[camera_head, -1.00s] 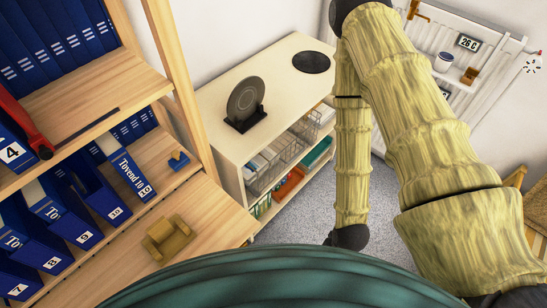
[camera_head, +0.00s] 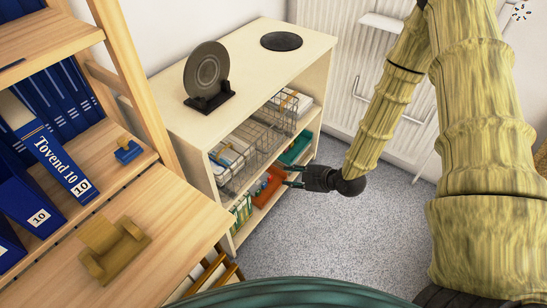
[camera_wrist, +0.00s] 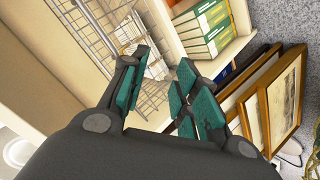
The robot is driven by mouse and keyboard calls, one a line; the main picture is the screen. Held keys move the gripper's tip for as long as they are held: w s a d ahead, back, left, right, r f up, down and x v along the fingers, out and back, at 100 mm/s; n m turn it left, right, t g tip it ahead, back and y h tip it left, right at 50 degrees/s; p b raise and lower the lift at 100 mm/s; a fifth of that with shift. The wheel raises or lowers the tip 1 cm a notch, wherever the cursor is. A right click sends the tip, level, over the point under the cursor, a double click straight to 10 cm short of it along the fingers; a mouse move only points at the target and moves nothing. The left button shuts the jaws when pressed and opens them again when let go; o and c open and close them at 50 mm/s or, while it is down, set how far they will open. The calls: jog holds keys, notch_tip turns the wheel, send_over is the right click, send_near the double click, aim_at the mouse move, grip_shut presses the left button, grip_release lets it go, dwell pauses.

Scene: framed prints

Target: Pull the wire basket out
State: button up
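A wire basket (camera_head: 236,158) holding papers sits at the left of the upper shelf in the cream cabinet (camera_head: 178,118). A second wire basket (camera_head: 283,112) stands to its right on the same shelf. My gripper (camera_head: 290,176) is in front of the cabinet, near the lower shelf opening and below the baskets' level in the picture. In the wrist view, its teal-padded fingers (camera_wrist: 160,92) are apart with nothing held between them. Basket wires (camera_wrist: 95,28) show beyond the fingers at the upper left. I cannot tell whether a finger touches them.
Framed prints (camera_wrist: 284,88) lean beside green-spined books (camera_wrist: 205,28). A dark disc on a stand (camera_head: 207,72) tops the cabinet. A wooden shelf stands left.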

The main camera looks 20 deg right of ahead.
aim_at(274, 144)
jog(key=shift+w+d+r+n+t+y+b, duration=0.5)
jog(key=shift+w+d+n+t+y+b, duration=1.3)
jog(key=shift+w+n+b, duration=2.8)
jog(key=b+x, duration=0.2)
jog(key=x, duration=0.7)
jog(key=shift+w+a+f, duration=0.1)
jog(key=shift+f, duration=0.1)
grip_shut()
